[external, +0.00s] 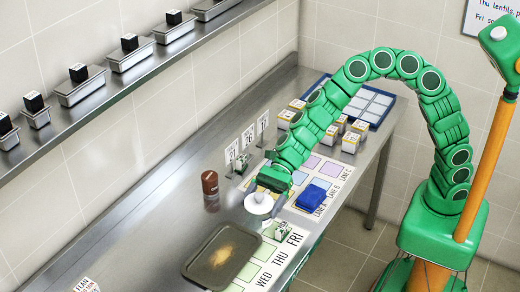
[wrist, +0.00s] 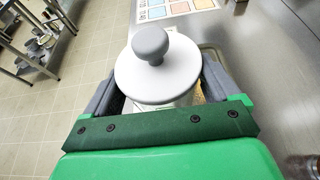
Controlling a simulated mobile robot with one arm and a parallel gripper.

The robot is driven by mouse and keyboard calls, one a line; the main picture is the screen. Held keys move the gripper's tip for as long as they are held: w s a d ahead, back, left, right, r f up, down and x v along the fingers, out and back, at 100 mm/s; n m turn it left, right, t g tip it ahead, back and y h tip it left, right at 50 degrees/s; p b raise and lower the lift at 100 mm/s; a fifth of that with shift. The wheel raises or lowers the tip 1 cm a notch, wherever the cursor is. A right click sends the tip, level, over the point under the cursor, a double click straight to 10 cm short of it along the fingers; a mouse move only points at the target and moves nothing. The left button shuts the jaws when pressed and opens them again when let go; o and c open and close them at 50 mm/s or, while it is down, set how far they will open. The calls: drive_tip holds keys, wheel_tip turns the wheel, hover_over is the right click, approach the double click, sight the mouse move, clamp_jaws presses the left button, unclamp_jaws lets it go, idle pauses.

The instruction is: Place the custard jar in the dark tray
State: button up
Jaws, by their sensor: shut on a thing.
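A jar with a white round lid and grey knob (wrist: 155,75) is between the two grey fingers of my gripper (wrist: 160,100). It also shows in the external view as a white lid (external: 259,203) just below my green wrist. Its body is mostly hidden, and I see no readable custard label. My gripper (external: 268,192) is shut on this jar. The dark tray (external: 192,267) lies on the steel counter at lower left of the jar, with a tan patch in its middle. Whether the jar touches the counter or tray is unclear.
A brown jar (external: 210,183) stands behind the held jar on the counter. A blue folded cloth (external: 311,198) lies to its right on coloured lane cards. Small boxes and a blue tray (external: 352,93) are at the back. The counter left of the brown jar is clear.

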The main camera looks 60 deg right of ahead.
drive_tip(key=shift+w+a+f, duration=1.35)
drive_tip(key=shift+w+f, duration=0.05)
drive_tip(key=shift+f, duration=0.55)
drive_tip(key=shift+w+a+f, duration=1.35)
drive_tip(key=shift+f, duration=0.65)
drive_tip(key=shift+w+a+f, duration=1.35)
drive_tip(key=shift+w+f, duration=0.05)
drive_tip(key=shift+f, duration=0.55)
drive_tip(key=shift+f, duration=0.1)
drive_tip(key=o, duration=1.4)
drive_tip(key=shift+d+r, duration=0.2)
drive_tip(key=shift+d, duration=0.05)
drive_tip(key=v, duration=1.1)
drive_tip(key=shift+d, duration=0.25)
